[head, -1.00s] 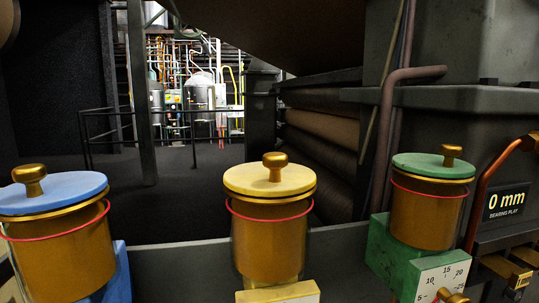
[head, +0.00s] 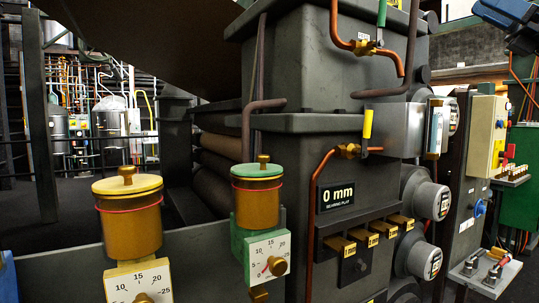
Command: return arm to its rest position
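My gripper and arm cannot be made out for certain in the head view. A dark blue part (head: 510,22) shows at the top right edge, and I cannot tell what it belongs to. A yellow-lidded amber pot (head: 128,215) stands upright at the left above a white dial (head: 138,285). A green-lidded amber pot (head: 257,195) stands to its right, above another dial (head: 268,258).
A dark machine housing (head: 330,85) fills the middle, with a "0 mm" plate (head: 338,194), copper pipes and yellow-tagged keys (head: 362,236). Round gauges (head: 432,200) jut out from its right side. A cream panel (head: 487,135) stands further right. Dark floor (head: 80,210) shows at the left.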

